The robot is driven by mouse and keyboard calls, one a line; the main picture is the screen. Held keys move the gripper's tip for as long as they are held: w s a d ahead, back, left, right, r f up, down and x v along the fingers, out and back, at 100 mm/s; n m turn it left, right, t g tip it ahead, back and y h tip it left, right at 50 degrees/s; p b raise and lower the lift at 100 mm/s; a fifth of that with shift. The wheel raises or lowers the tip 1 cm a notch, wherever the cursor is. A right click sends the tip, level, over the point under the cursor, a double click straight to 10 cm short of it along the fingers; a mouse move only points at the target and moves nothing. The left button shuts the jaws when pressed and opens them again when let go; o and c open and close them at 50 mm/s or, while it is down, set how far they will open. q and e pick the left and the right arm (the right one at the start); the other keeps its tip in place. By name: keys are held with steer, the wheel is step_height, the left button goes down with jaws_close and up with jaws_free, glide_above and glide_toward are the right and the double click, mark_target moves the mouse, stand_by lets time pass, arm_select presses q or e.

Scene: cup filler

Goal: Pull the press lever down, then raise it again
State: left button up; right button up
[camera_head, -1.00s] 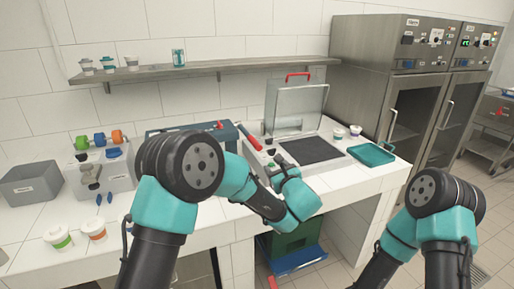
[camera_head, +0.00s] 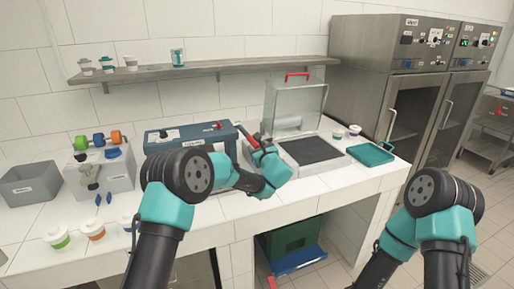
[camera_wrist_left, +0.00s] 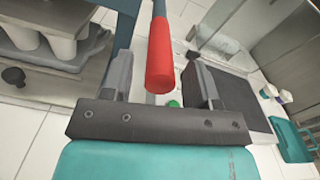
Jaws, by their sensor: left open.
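The press lever (camera_head: 252,132) has a red grip and stands at the right side of the blue-grey machine (camera_head: 185,133) on the counter. In the left wrist view the red grip (camera_wrist_left: 160,60) hangs on a blue-grey rod between the two fingers of my left gripper (camera_wrist_left: 161,78). The fingers are apart, with a gap on each side of the grip. In the head view my left gripper (camera_head: 257,146) is at the lever, partly covering it. My right arm shows at the lower right, but its gripper is out of view.
Right of the lever stands a unit with a raised clear lid (camera_head: 297,100) and a dark plate (camera_head: 312,149). A teal tray (camera_head: 370,154) lies beyond it. White cups (camera_wrist_left: 55,40) sit in the machine. A wall shelf (camera_head: 200,70) runs above.

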arm_select(q)
steer(key=shift+w+a, duration=0.3)
steer(key=shift+w, duration=0.3)
steer(key=shift+c, duration=0.5)
jaws_close()
